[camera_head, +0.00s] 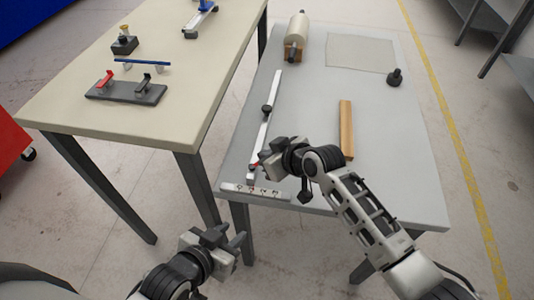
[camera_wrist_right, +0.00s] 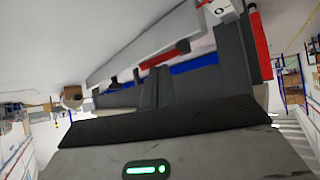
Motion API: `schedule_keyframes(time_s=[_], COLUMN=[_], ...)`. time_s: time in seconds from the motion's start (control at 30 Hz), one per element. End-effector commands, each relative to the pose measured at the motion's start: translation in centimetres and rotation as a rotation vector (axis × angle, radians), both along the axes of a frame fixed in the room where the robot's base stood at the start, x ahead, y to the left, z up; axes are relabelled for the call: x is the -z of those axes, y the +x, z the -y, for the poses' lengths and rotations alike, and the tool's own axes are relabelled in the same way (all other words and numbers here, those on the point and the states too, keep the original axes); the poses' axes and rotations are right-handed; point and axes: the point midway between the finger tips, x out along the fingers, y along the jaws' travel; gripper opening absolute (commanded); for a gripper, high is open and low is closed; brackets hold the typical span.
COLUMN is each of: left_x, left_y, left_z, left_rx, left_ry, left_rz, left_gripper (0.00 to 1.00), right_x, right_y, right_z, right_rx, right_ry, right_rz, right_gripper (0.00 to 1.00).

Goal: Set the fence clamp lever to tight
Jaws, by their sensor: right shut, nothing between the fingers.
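The fence (camera_head: 265,128) is a long white bar on the right-hand grey table, with a dark knob (camera_head: 267,109) midway along it. A small red part (camera_head: 252,164), which looks like the clamp lever, shows at the fence's near end, partly hidden by my right gripper. My right gripper (camera_head: 263,161) is shut and empty, close beside that end; contact cannot be told. In the right wrist view its dark fingers (camera_wrist_right: 155,88) are together, with a red piece (camera_wrist_right: 165,56) just beyond them. My left gripper (camera_head: 240,243) is low, off the table's front edge; its finger gap is unclear.
A strip with small marks (camera_head: 232,187) lies along the table's front edge below the fence. The left table (camera_head: 75,115) holds a fixture with a red lever (camera_head: 105,78).

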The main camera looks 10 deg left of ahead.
Motion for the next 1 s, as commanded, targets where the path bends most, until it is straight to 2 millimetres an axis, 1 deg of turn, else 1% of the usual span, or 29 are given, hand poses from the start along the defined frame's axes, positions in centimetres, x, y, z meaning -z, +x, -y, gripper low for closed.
schedule_keyframes(time_s=[0.63, 1.0], left_x=[0.4, 0.6], left_y=[-0.6, -0.6], left_z=[0.0, 0.0], left_rx=[0.001, 0.001], left_ry=[0.001, 0.001], left_rz=[-0.013, -0.014], left_gripper=[0.31, 0.31], right_x=[0.2, 0.1], right_y=[-0.1, 0.0], right_z=[0.0, -1.5], right_rx=[0.000, -0.001], right_ry=[-0.003, -0.001], right_rz=[-0.004, -0.002], right_gripper=[0.00, 0.00])
